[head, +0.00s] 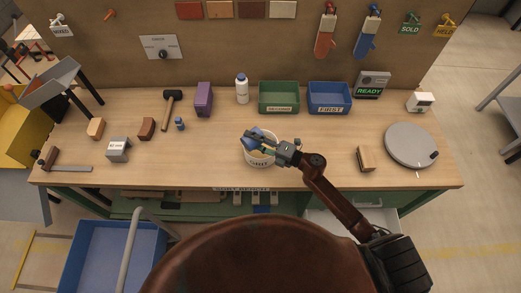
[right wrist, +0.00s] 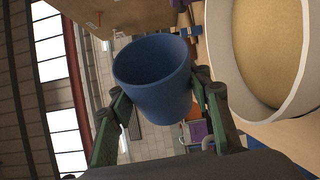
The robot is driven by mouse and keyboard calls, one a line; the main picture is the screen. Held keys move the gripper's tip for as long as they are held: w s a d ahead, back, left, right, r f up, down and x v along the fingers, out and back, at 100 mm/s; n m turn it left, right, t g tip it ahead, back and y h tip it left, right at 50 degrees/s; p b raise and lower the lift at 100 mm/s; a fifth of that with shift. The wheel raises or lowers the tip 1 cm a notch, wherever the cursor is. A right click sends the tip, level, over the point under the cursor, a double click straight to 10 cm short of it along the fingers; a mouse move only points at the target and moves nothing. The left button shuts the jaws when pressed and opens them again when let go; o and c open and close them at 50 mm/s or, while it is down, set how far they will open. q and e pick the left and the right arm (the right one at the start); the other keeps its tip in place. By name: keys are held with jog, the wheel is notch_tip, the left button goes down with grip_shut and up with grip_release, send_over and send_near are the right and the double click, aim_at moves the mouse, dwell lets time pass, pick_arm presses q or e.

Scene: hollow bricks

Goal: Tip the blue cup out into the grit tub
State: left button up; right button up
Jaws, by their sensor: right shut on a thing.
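The blue cup (head: 250,144) is held by my right gripper (head: 262,143) over the white grit tub (head: 260,162) in the middle of the bench. In the right wrist view the blue cup (right wrist: 152,98) sits between the two green fingers, which touch its sides. The cup is tilted well over from upright. The part of its inside that shows is plain dark blue, with no grit seen there. The grit tub (right wrist: 234,75) shows at the right of that view, its open top close beside the cup, with tan grit inside. My left gripper is not in view.
Behind the tub stand a green bin (head: 279,97), a blue bin (head: 329,98) and a white bottle (head: 242,88). A wooden block (head: 366,159) and a grey round plate (head: 411,145) lie to the right. A hammer (head: 171,108) and several blocks lie left. Bench around the tub is clear.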

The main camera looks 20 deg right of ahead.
jog(key=shift+a+f+n, duration=0.15)
jog(key=shift+f+n, duration=0.05)
jog(key=shift+n, duration=0.2)
jog(key=shift+r+n+h+p, duration=0.15)
jog(key=shift+n+h+p, duration=0.25)
jog(key=shift+p, duration=0.15)
jog(key=shift+s+n+p, duration=0.1)
jog(key=shift+n+p, duration=0.5)
jog(key=shift+p, duration=0.1)
jog(key=shift+a+n+g+h+p, duration=0.2)
jog(key=shift+n+g+h+p, duration=0.3)
jog(key=shift+n+p, duration=0.55)
jog(key=shift+f, duration=0.2)
